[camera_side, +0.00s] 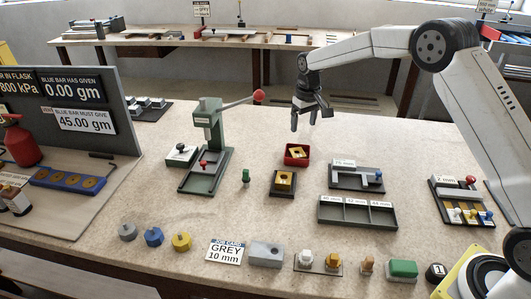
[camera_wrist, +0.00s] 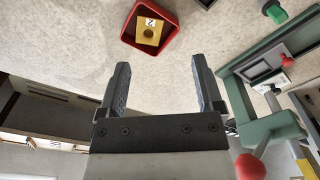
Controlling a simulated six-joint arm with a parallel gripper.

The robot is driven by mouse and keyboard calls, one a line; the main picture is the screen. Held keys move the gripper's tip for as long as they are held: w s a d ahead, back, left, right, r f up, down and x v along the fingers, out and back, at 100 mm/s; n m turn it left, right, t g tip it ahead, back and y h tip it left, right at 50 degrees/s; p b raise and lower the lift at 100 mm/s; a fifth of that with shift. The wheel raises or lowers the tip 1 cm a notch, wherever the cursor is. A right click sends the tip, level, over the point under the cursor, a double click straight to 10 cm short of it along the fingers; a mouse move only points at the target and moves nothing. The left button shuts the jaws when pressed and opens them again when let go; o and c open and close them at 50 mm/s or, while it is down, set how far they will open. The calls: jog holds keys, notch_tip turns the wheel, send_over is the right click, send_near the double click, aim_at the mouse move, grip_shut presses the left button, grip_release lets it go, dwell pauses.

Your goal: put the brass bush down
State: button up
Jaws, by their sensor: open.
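My gripper (camera_side: 304,124) is open and raised above the bench, behind the small red tray (camera_side: 287,160). In the wrist view its two fingers (camera_wrist: 160,62) stand wide apart with nothing between them. A yellow, brass-like square piece with a round hole (camera_wrist: 149,31) lies in the red tray (camera_wrist: 130,37), with a white tag marked 2; the side view also shows this piece (camera_side: 298,152). A second yellow piece with a hole (camera_side: 284,178) sits on a dark block in front of the tray. I cannot tell which piece is the brass bush.
A green hand press (camera_side: 207,150) with a red-knobbed lever stands left of my gripper. A grey compartment tray (camera_side: 357,213) and a gauge fixture (camera_side: 357,176) lie to the right. Knobbed pieces and a job card (camera_side: 225,251) line the front.

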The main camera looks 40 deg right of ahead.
jog(key=s+a+f+t, duration=0.1)
jog(key=s+a, duration=0.2)
jog(key=s, duration=1.1)
jog(key=s+a+t, duration=0.1)
jog(key=s+a, duration=0.2)
jog(key=s, duration=1.2)
jog(key=shift+s+a+f+n, duration=0.25)
jog(key=shift+a+f+n, duration=0.05)
jog(key=shift+a+f, duration=0.05)
